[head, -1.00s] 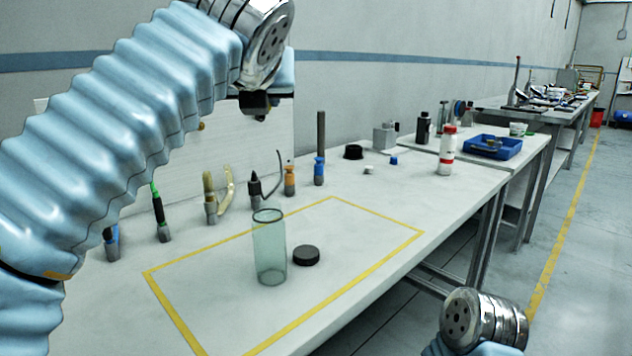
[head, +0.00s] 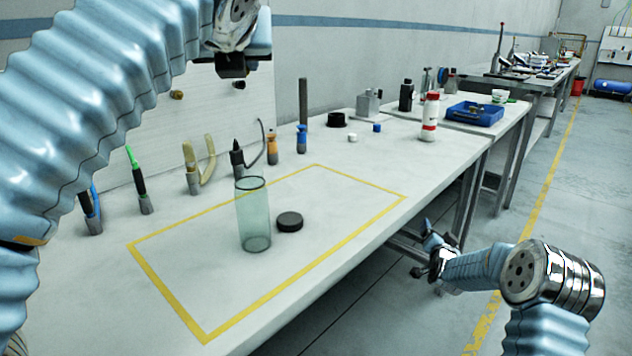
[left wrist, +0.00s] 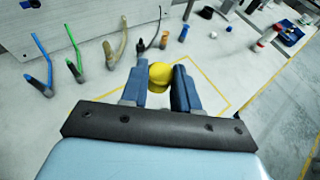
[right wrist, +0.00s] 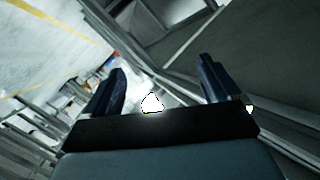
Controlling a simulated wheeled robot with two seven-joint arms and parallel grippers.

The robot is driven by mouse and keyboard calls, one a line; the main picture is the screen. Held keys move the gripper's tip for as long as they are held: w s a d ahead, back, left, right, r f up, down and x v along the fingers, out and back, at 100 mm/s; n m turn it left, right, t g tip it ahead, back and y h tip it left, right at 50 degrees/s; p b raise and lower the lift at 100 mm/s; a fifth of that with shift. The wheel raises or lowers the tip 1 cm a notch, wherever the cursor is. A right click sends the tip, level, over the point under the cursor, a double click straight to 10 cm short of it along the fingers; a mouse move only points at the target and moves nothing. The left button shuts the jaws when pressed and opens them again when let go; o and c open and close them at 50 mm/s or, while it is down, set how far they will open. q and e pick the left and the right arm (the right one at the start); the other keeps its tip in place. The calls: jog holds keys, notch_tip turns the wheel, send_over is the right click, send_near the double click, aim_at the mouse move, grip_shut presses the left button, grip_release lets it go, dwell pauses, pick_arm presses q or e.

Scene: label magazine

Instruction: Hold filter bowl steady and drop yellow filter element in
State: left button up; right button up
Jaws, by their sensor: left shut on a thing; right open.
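The filter bowl, a clear greenish cylinder (head: 254,218), stands upright and open-topped inside the yellow outline on the bench. My left gripper (left wrist: 163,72) is shut on the yellow filter element (left wrist: 160,77), whose rounded yellow end shows between the fingers in the left wrist view. In the head view the left wrist end is high above the bench, left of the bowl; the yellow element does not show there. My right gripper (head: 431,262) is open and empty, beyond the bench's front edge and right of the bowl. Its spread fingers also show in the right wrist view (right wrist: 163,70).
A black cap (head: 289,221) lies right beside the bowl. Tools in holders (head: 193,180) line the back. A white bottle (head: 429,118) and blue tray (head: 474,113) stand farther right. The outlined area is otherwise clear.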

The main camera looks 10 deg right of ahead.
jog(key=d+r+m+t+h, duration=0.1)
jog(key=d+r+h, duration=0.1)
jog(key=d+r, duration=0.45)
jog(key=d+r+m+t+h, duration=0.1)
jog(key=d+r+h, duration=0.15)
jog(key=r, duration=0.75)
jog(key=w+a+r+n+t+y, duration=0.1)
jog(key=a+r+n+y, duration=0.4)
jog(key=r, duration=0.4)
jog(key=w+a+r+n+y, duration=0.1)
jog(key=a+r+n+y, duration=0.15)
jog(key=a+r, duration=0.55)
jog(key=a+f+n+g+y, duration=0.25)
jog(key=a+n+y, duration=0.2)
jog(key=a, duration=0.35)
jog(key=a+f+n+g+y, duration=0.25)
jog(key=a+n+y, duration=0.2)
jog(key=a, duration=0.35)
jog(key=n+g+y, duration=0.9)
jog(key=n+g, duration=0.4)
jog(key=n, duration=0.2)
send_near(253, 210)
jog(key=w+d, duration=0.1)
jog(key=w, duration=0.1)
jog(key=shift+m+t+h, duration=0.25)
jog(key=shift+t+h, duration=0.05)
jog(key=x, duration=1.1)
jog(key=shift+w+a+f, duration=0.15)
jog(key=shift+w+f, duration=0.05)
jog(key=shift+f, duration=0.2)
